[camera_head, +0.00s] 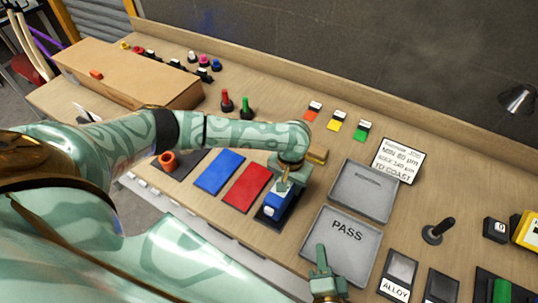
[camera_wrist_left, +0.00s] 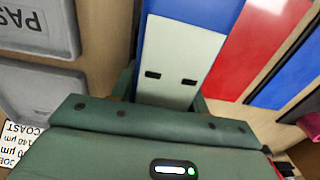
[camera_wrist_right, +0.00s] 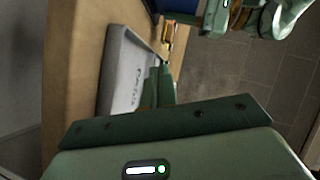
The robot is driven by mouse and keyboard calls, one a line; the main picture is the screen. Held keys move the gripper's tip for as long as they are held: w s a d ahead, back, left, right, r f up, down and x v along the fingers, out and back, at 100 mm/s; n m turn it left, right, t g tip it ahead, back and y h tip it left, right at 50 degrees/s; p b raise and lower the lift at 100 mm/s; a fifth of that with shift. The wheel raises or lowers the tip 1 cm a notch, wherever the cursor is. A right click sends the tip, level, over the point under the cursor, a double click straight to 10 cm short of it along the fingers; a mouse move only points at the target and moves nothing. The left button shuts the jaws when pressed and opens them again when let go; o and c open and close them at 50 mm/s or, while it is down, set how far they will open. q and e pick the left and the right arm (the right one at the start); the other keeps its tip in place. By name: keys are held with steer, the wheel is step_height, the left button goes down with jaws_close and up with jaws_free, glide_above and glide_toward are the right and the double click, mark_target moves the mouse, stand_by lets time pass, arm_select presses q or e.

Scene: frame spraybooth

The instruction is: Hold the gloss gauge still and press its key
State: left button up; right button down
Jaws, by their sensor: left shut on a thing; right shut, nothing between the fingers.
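The gloss gauge (camera_head: 274,206), a blue block with a pale face, stands on a dark pad. My left gripper (camera_head: 288,178) is shut on it from above and hides part of it. The left wrist view shows its blue-and-pale surface with two dark slots (camera_wrist_left: 180,62) between the fingers. My right gripper (camera_head: 321,256) is shut and empty, over the left part of the PASS tray (camera_head: 349,236), right of and apart from the gauge. In the right wrist view its closed fingers (camera_wrist_right: 160,82) are beside the tray (camera_wrist_right: 122,68). I cannot make out the key.
Red (camera_head: 246,187) and blue (camera_head: 220,171) panels lie left of the gauge. A second grey tray (camera_head: 363,195) lies behind the PASS tray. A joystick (camera_head: 437,231) and an ALLOY block (camera_head: 396,276) stand at right. A cardboard box (camera_head: 125,75) fills the back left.

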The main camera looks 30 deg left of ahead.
mark_target(267, 213)
arm_select(q)
steer(key=shift+s+f, duration=0.15)
steer(key=shift+f, duration=0.05)
arm_select(e)
steer(key=s+a+r+m+g, duration=0.25)
steer(key=s+a, duration=0.25)
steer(key=a, duration=0.7)
steer(key=x, duration=0.5)
steer(key=shift+w+r, duration=0.2)
steer(key=shift+r, duration=0.1)
steer(key=shift+w+t, duration=0.25)
steer(key=shift+w, duration=0.25)
stand_by(0.7)
arm_select(q)
steer(key=shift+a, duration=0.1)
arm_select(e)
steer(key=shift+s+d, duration=0.1)
steer(key=shift+s, duration=2.45)
